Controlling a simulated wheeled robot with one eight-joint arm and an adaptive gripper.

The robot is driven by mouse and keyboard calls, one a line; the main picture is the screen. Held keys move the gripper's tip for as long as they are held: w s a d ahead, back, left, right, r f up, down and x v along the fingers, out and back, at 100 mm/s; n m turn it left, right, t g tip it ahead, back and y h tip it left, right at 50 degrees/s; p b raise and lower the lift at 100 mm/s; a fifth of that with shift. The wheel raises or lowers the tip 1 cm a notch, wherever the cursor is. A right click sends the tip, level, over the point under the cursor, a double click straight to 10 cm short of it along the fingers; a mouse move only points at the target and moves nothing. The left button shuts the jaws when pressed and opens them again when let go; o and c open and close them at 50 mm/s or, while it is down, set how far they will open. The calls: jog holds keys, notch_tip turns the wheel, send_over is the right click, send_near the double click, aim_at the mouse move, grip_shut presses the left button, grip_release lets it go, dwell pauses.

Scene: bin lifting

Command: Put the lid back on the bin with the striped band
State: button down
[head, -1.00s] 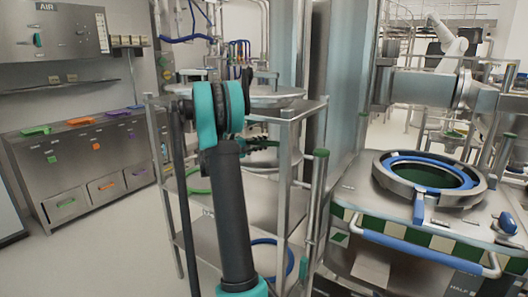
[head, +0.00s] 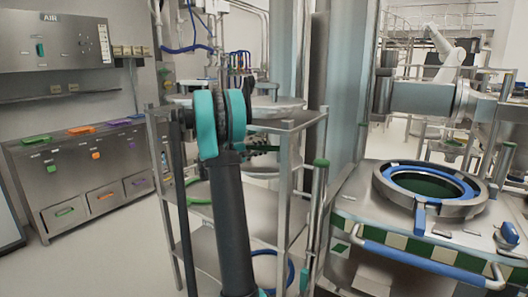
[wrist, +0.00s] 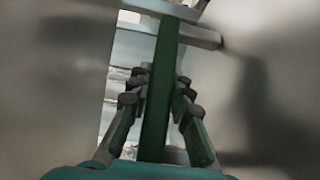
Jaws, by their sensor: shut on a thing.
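The bin with the green-and-cream striped band (head: 398,241) stands at the right of the head view. Its round top is open, with a grey rim and a blue ring (head: 432,172) around a dark green inside. In the wrist view my gripper (wrist: 158,84) is shut on an upright green bar (wrist: 160,105), with dark pads on both sides. I cannot tell for sure whether this bar is the lid's handle.
The metal rack (head: 286,178) stands in the middle, left of the bin, with a blue hoop on its lower shelf. A blue handle bar (head: 420,261) runs along the bin's front. A grey cabinet (head: 85,170) stands at the far left, with free floor before it.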

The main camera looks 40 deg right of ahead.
jog(key=shift+r, duration=3.4)
